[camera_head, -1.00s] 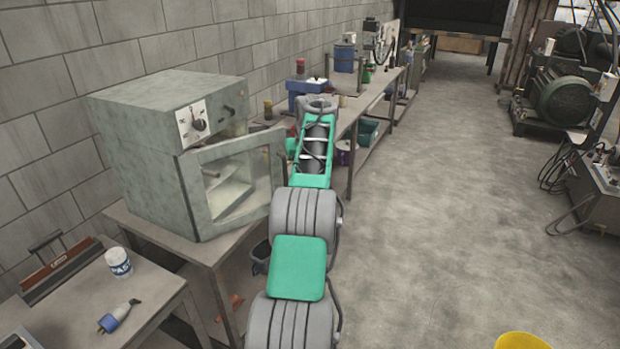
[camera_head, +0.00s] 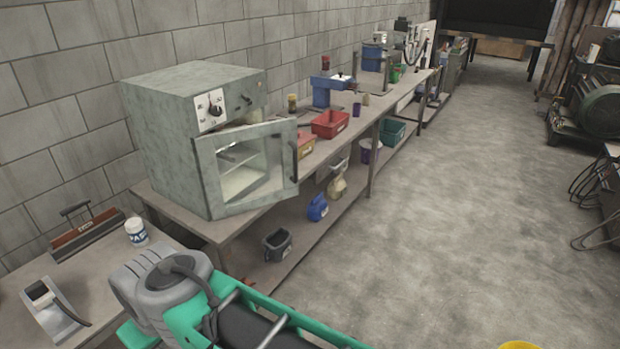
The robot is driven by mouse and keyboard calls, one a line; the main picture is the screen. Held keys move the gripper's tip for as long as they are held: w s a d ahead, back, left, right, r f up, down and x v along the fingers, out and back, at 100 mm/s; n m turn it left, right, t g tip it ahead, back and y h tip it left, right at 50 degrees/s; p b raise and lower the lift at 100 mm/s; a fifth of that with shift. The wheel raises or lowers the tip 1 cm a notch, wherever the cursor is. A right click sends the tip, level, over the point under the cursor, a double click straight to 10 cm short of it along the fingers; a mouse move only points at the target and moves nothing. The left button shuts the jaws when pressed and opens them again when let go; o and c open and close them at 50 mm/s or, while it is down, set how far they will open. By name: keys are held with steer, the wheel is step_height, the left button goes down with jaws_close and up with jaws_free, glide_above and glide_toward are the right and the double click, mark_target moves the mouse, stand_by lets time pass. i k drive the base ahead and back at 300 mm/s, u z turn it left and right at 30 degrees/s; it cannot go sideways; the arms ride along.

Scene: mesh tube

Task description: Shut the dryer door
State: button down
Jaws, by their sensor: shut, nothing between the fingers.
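The dryer (camera_head: 172,145) is a grey-green metal box on the workbench at the left. Its door (camera_head: 206,180) has a glass pane and stands partly open, swung out toward the room. The door appears hinged on its left side, and the dark handle (camera_head: 293,162) is at its free right edge. Through the pane and the gap I see a pale interior. My arm crosses the bottom of the view, below and in front of the dryer, and is apart from the door. My gripper is not in view.
A small table (camera_head: 98,285) at lower left holds a white cup (camera_head: 136,232) and a metal stand (camera_head: 52,310). A black bin (camera_head: 278,245) sits below.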

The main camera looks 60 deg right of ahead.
mark_target(288, 129)
steer(key=u, duration=0.6)
steer(key=i, duration=0.8)
steer(key=z, duration=1.05)
steer(key=i, duration=0.35)
steer(key=z, duration=0.3)
